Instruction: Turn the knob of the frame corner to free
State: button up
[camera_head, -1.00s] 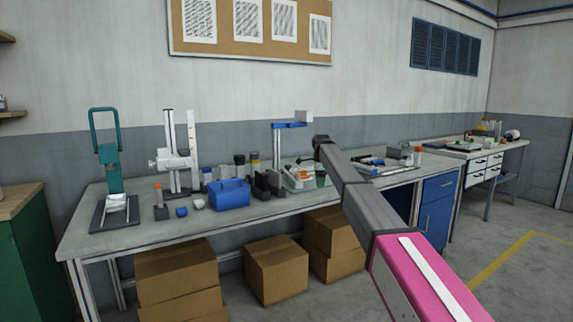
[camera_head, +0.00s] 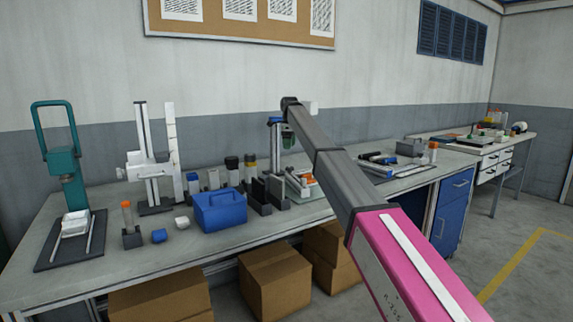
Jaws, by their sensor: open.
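I cannot pick out the frame corner or its knob for certain at this size. A stand with a blue top (camera_head: 274,122) is at the back of the workbench (camera_head: 210,252), partly hidden by my arm. My arm reaches from the lower right to above the bench. Its dark end is in front of this stand, and my gripper (camera_head: 288,140) hangs below it, small and greenish. The gripper is open, with nothing visible in it, and is above the bench top. I cannot tell whether it touches the stand.
A teal press (camera_head: 66,170) and a white column stand (camera_head: 152,160) are on the left. A blue box (camera_head: 219,210), dark holders (camera_head: 264,195) and a tray with orange items (camera_head: 302,183) fill the middle. Cardboard boxes (camera_head: 275,280) are below.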

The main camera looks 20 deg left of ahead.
aim_at(290, 169)
notch_tip(290, 169, down, 11)
jog(key=shift+r, duration=0.1)
dwell(0.5)
jog(key=c, duration=0.9)
